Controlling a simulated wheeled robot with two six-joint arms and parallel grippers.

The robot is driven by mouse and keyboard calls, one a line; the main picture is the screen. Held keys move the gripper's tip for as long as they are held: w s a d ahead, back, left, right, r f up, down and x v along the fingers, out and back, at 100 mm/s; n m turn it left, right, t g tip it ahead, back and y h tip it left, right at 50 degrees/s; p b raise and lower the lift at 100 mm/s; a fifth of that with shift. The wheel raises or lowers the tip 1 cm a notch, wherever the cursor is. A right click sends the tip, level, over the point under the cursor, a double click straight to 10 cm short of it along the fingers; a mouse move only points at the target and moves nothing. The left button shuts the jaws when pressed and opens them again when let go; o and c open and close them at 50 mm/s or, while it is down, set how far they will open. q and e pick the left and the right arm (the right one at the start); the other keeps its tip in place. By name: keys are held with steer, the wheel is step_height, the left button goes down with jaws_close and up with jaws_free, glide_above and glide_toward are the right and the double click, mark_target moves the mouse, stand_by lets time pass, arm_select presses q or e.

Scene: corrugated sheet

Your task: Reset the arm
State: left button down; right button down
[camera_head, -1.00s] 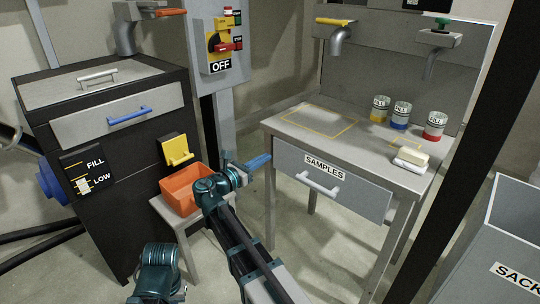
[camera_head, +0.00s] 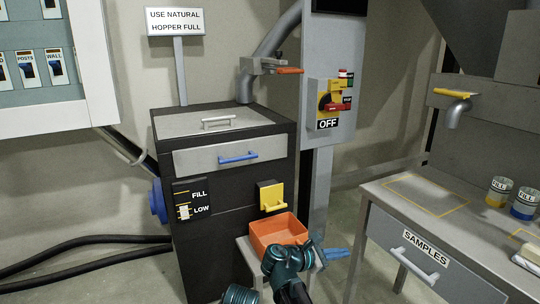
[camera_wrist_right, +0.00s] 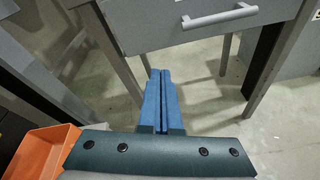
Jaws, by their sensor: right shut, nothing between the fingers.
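My right arm comes up from the bottom of the head view, with its dark teal wrist in front of the orange bin (camera_head: 279,231). My right gripper (camera_head: 337,253) has blue fingers that point to the right, between the bin and the samples table (camera_head: 412,205). In the right wrist view the fingers (camera_wrist_right: 160,76) lie together, shut and empty, over the floor below the table's drawer. A teal part of my own body shows at the bottom edge of the head view. My left gripper is not in view.
A black hopper machine (camera_head: 235,200) stands left of the bin, with a yellow handle (camera_head: 272,197) above it. Behind is a switch box (camera_head: 329,104) labelled OFF. Several cans (camera_head: 498,191) stand on the table. Dark hoses lie at left; a wall panel (camera_head: 50,65) hangs above.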

steer(key=s+a+f+m+g+y+p, duration=0.1)
steer(key=s+a+f+m+g+y, duration=0.2)
steer(key=s+a+f+m+y, duration=0.5)
steer(key=s+a+f+m+g+y+p, duration=0.1)
steer(key=s+a+f+m+g+y, duration=0.4)
steer(key=s+a, duration=0.6)
step_height(320, 180, up, 37)
steer(key=m+t+p, duration=0.1)
steer(key=t+p, duration=0.1)
steer(key=p, duration=3.5)
steer(key=shift+s+d+m+p, duration=0.3)
steer(key=shift+s+d, duration=0.1)
steer(key=shift+s, duration=0.05)
